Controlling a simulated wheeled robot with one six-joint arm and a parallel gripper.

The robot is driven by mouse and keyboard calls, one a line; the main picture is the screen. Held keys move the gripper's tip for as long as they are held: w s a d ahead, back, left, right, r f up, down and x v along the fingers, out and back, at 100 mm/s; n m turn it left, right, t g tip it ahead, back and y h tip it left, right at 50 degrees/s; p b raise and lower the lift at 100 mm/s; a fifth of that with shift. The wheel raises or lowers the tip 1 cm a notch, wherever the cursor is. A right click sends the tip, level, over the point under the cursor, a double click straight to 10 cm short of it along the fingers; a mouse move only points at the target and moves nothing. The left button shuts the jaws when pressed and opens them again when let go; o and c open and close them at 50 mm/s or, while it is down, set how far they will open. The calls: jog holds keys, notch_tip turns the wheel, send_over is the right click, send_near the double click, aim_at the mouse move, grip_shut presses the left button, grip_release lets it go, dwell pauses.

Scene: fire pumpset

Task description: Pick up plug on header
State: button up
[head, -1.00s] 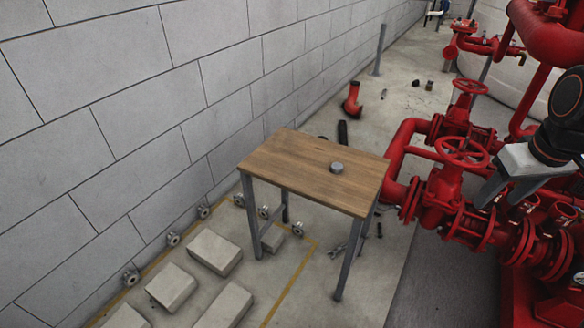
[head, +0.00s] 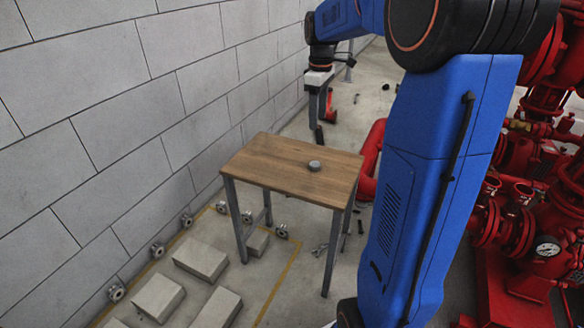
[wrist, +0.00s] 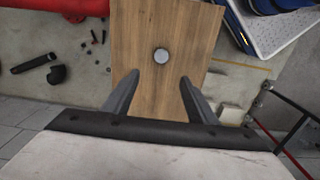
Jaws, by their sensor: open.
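A small grey round plug (head: 315,165) sits on the wooden table (head: 268,168), right of the middle of its top. In the wrist view the plug (wrist: 161,56) is seen from above on the bare tabletop (wrist: 145,90). My gripper (head: 318,112) hangs beyond the table's far edge in the head view, pointing down. In the wrist view its two fingers (wrist: 158,78) are spread apart with nothing between them, and the plug lies ahead of the gap. No header can be made out for certain.
Red pumps and pipes (head: 545,215) stand to the right, with a pressure gauge (head: 547,249). A grey block wall (head: 170,90) runs along the left. Concrete blocks (head: 200,259) and flanged fittings (head: 116,292) lie on the floor. Apart from the plug, the tabletop looks clear.

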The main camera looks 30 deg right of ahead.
send_over(315, 164)
jog(key=f, duration=1.1)
jog(key=shift+w+f, duration=0.2)
jog(key=shift+w, duration=0.05)
jog(key=shift+s+f, duration=0.15)
jog(key=shift+f, duration=1.4)
jog(key=shift+s+f, duration=0.15)
jog(key=shift+f, duration=1.35)
jog(key=c, duration=1.1)
jog(key=shift+r, duration=0.15)
jog(key=shift+c, duration=0.2)
